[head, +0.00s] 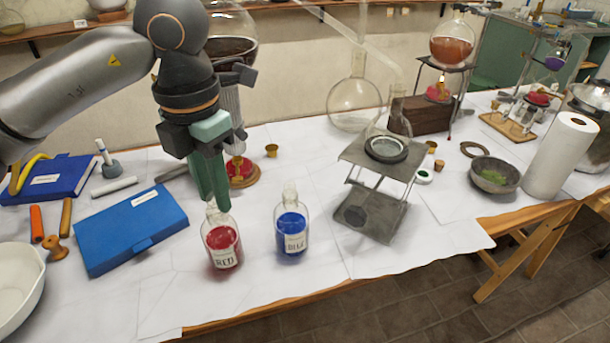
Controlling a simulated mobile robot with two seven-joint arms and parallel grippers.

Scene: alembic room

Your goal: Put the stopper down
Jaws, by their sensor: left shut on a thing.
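My left gripper (212,204) points down with its fingers shut, just over the mouth of the glass bottle labelled RED (222,240). The stopper in its fingers is almost wholly hidden by them. I cannot tell whether the stopper touches the bottle's neck. The RED bottle stands upright on the white paper with red powder inside. The bottle labelled BLUE (291,232) stands upright to its right, with blue powder inside. My right gripper is not in view.
A blue box (131,228) lies left of the bottles. A metal stand (373,185) with a glass flask is to the right. A brass cup (272,150) and a red burner (240,172) are behind. Bare paper lies in front, up to the table edge.

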